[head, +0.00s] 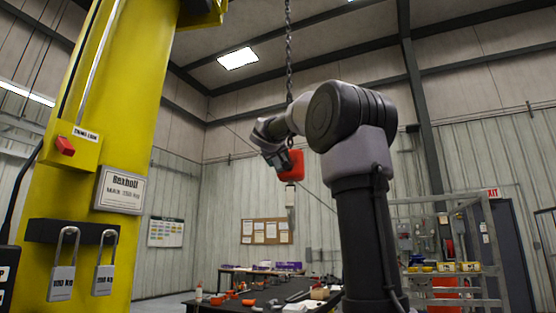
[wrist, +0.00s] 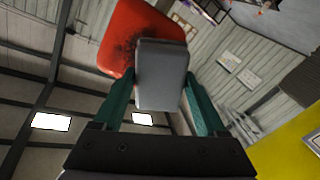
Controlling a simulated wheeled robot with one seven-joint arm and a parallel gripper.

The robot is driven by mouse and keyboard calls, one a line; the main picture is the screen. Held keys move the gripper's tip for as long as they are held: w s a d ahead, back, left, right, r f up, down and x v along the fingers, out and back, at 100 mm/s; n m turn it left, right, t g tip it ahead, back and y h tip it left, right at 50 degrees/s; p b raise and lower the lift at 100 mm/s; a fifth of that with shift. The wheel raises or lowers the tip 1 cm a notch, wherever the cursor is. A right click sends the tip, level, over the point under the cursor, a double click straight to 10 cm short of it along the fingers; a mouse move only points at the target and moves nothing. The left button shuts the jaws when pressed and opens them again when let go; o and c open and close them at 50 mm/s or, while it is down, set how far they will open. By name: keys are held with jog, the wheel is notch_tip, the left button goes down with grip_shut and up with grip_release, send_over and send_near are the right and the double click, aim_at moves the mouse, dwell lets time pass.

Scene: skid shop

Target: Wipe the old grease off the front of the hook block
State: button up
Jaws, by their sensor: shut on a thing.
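The red hook block (head: 292,166) hangs on a chain (head: 288,50) in the head view, beside the end of my arm. In the wrist view the hook block (wrist: 128,30) fills the upper middle, and dark grease smears show on its face to the left of the grey pad. My gripper (wrist: 161,88) has teal fingers shut on a grey block-shaped pad (wrist: 162,75). The pad overlaps the lower right of the red face and hides part of it. I cannot tell whether pad and block touch.
A yellow column (head: 110,130) with padlocks stands at the left. Below the chain is a dark workbench (head: 290,293) with small orange items. A wire cage (head: 478,250) stands at the right. Air around the hook block looks free.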

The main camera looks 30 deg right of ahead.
aim_at(299, 161)
jog(key=shift+x, duration=0.8)
dwell(0.4)
jog(key=shift+s+d, duration=0.55)
jog(key=shift+d, duration=0.2)
jog(key=shift+s+d, duration=0.55)
jog(key=shift+d, duration=0.15)
jog(key=shift+s+d, duration=0.5)
jog(key=shift+d, duration=0.35)
jog(key=shift+s+d, duration=0.45)
jog(key=shift+d, duration=0.4)
jog(key=shift+w+a, duration=0.7)
jog(key=shift+a, duration=0.3)
jog(key=shift+w+a, duration=0.7)
jog(key=shift+a, duration=0.35)
jog(key=shift+w+a, duration=0.75)
jog(key=shift+a, duration=0.25)
jog(key=shift+a+r, duration=0.1)
jog(key=shift+r, duration=0.1)
jog(key=shift+s+d, duration=1.2)
jog(key=shift+d, duration=0.3)
jog(key=shift+s+d, duration=0.5)
jog(key=shift+d, duration=0.35)
jog(key=shift+s+d, duration=0.45)
jog(key=shift+d, duration=0.4)
